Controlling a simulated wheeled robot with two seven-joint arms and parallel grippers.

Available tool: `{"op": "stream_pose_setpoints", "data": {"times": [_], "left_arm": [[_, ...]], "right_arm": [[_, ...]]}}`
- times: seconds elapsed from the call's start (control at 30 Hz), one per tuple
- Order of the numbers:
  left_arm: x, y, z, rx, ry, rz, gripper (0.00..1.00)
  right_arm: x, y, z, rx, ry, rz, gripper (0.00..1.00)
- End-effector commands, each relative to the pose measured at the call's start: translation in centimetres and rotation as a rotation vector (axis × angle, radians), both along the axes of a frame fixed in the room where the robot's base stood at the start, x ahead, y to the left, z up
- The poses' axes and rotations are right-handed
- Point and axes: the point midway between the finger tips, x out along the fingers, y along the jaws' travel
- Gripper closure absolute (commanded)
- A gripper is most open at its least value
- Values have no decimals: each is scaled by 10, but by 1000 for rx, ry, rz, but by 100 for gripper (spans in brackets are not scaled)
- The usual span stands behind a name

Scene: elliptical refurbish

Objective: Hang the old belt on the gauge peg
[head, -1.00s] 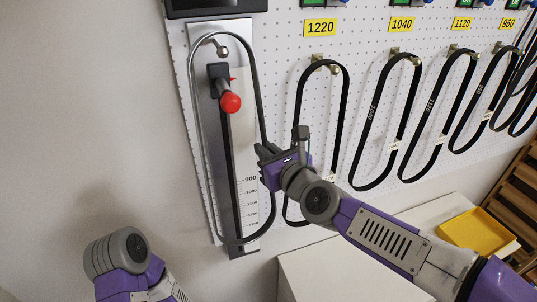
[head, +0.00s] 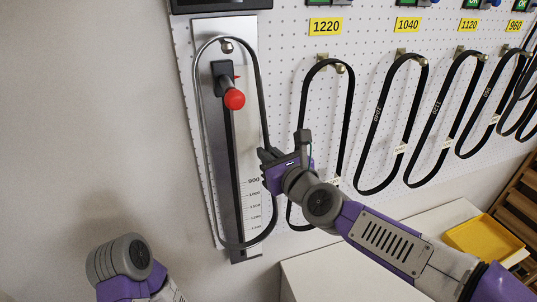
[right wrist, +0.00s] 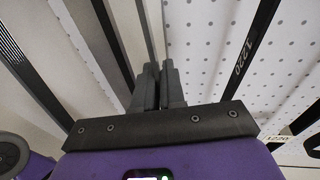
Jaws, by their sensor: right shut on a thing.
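The old belt (head: 262,90) is a thin dark loop in front of the tall gauge (head: 236,190) at the left of the pegboard. In the head view its top curve lies just above the gauge peg (head: 226,46), and the peg shows inside the loop. I cannot tell whether the belt touches the peg. The gauge's red knob (head: 235,99) also shows inside the loop. My right gripper (head: 266,157) is shut on the belt's right side, about halfway down. Its closed fingers (right wrist: 158,88) show in the right wrist view. My left gripper is out of view.
Several other belts hang on pegs to the right, the nearest under the 1220 label (head: 325,26), close behind my right gripper. A white surface (head: 340,275) stands below with a yellow tray (head: 484,240). Plain wall (head: 90,120) is at the left.

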Motion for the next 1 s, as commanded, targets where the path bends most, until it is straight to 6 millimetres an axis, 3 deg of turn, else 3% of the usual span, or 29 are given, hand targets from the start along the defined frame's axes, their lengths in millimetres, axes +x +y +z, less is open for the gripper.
{"op": "stream_pose_setpoints", "data": {"times": [0.07, 0.1, 0.3, 0.67, 1.0], "left_arm": [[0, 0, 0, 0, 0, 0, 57], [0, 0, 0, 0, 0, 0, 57], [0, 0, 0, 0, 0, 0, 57], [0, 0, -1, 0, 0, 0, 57], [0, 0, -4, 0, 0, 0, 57]], "right_arm": [[0, 0, -3, -3, 5, 1, 100], [0, 0, -3, -3, 5, 1, 89], [0, 0, -2, -2, 4, 0, 61], [-4, -3, 0, -2, 1, -1, 61], [-47, -25, 7, -1, 0, -1, 61]]}}
